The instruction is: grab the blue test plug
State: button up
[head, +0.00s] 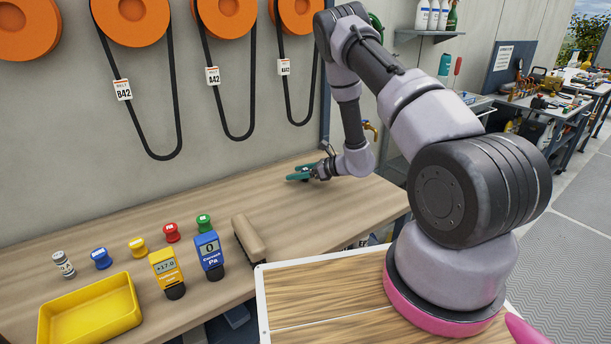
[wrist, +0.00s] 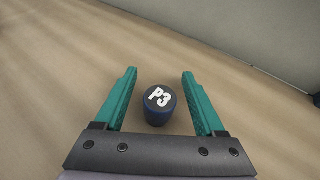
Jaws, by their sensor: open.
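In the wrist view, a short dark blue plug (wrist: 159,112) with a black top marked P3 stands on the wooden surface. My gripper (wrist: 159,73) is open, with one teal finger on each side of this plug and a gap to both. In the head view, my gripper (head: 298,173) is low over the right part of the bench; the P3 plug is not clear there.
Yellow (head: 138,248), red (head: 171,233) and green (head: 204,223) knob-shaped pieces stand on the bench (head: 190,205). A yellow tray (head: 92,310), yellow meter (head: 166,270), blue meter (head: 209,254) and brown block (head: 248,237) are nearer. The wall stands behind.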

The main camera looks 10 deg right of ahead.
grip_shut()
